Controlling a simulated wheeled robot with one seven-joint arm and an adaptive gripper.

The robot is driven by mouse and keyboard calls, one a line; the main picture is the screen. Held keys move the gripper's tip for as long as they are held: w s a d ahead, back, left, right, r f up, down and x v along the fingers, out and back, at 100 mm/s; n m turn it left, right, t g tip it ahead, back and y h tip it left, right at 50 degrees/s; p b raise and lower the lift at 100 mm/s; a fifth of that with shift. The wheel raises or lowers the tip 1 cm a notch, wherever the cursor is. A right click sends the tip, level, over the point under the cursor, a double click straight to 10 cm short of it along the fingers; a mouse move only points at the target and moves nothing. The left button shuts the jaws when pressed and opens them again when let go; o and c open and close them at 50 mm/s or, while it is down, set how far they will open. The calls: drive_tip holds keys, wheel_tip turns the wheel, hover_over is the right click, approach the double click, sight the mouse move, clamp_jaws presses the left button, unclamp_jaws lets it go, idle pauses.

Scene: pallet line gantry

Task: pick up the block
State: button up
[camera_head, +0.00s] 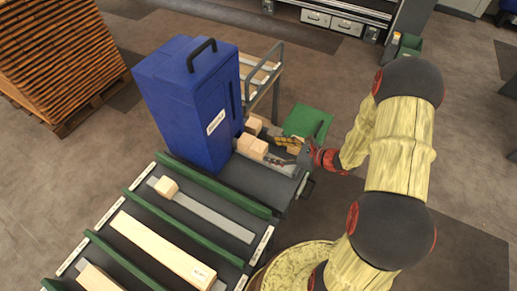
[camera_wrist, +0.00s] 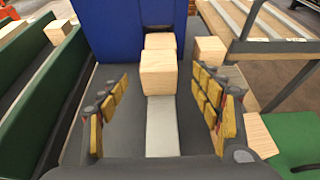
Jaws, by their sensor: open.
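A pale wooden block (camera_wrist: 158,76) sits on a light grey strip in the middle of the wrist view. A second block (camera_wrist: 160,41) stands just behind it at the foot of the blue housing; the pair also shows in the head view (camera_head: 258,149). My gripper (camera_wrist: 160,88) is open and empty. Its yellow-padded fingers are spread to either side of the strip, on the near side of the front block. In the head view my gripper (camera_head: 280,151) is low over the grey conveyor end, partly hidden by my wrist.
The blue housing (camera_head: 192,105) rises behind the blocks. Another block (camera_wrist: 209,50) stands right of the strip, and one (camera_wrist: 258,136) lies beside the right finger. Green rails (camera_head: 212,184) divide lanes with more wooden pieces. A green panel (camera_head: 307,121) and metal-railed stand (camera_head: 263,75) are nearby.

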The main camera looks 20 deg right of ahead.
sight(264, 148)
drive_tip(key=b+x, duration=0.1)
drive_tip(key=x, duration=0.6)
drive_tip(key=shift+c, duration=0.5)
drive_tip(key=c, duration=1.1)
drive_tip(key=shift+r, duration=0.1)
drive_tip(key=shift+c, duration=0.4)
